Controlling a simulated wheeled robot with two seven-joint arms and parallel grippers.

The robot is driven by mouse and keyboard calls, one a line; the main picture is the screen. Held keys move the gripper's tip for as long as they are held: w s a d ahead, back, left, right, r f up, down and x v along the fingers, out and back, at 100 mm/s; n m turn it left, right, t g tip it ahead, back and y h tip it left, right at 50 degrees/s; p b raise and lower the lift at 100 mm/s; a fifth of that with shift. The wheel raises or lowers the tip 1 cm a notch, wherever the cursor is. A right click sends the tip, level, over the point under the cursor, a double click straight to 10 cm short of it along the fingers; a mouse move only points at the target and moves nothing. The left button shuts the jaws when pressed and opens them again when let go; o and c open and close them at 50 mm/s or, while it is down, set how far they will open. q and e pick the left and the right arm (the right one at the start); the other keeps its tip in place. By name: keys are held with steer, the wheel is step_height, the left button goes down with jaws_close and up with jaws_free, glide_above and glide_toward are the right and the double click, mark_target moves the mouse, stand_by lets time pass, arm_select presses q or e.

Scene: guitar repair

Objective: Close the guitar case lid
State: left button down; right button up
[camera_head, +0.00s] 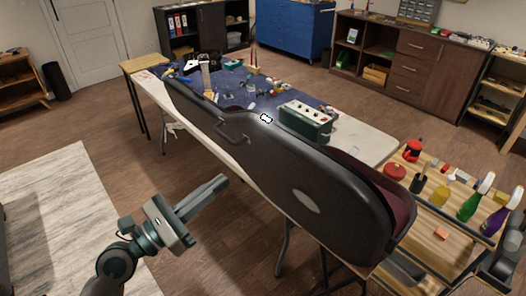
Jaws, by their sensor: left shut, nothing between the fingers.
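The guitar case (290,185) is a long black shell with a maroon lining. It lies along the table, its near outer side with a handle (233,133) and an oval badge (306,201) facing me. Some maroon lining (372,178) shows behind the near shell at the right end, so the case looks open. Most of the inside is hidden, and I cannot tell lid from base for certain. My left gripper (222,182) is shut and empty, in front of the case and apart from it, below the handle.
The white table (365,150) behind the case holds a dark blue mat with tools and a green box (305,121). A wooden cart (420,215) with spray bottles stands at the right end, close to the case. The floor at left is clear, with a pale rug (65,215).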

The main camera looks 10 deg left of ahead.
arm_select(q)
steer(key=shift+w+a, duration=0.1)
steer(key=shift+w, duration=0.05)
steer(key=p, duration=0.6)
glide_toward(273, 141)
steer(key=x, duration=0.5)
steer(key=shift+w+r, duration=0.1)
steer(key=shift+r, duration=0.05)
steer(key=shift+w+d, duration=0.45)
steer(key=shift+w, duration=0.05)
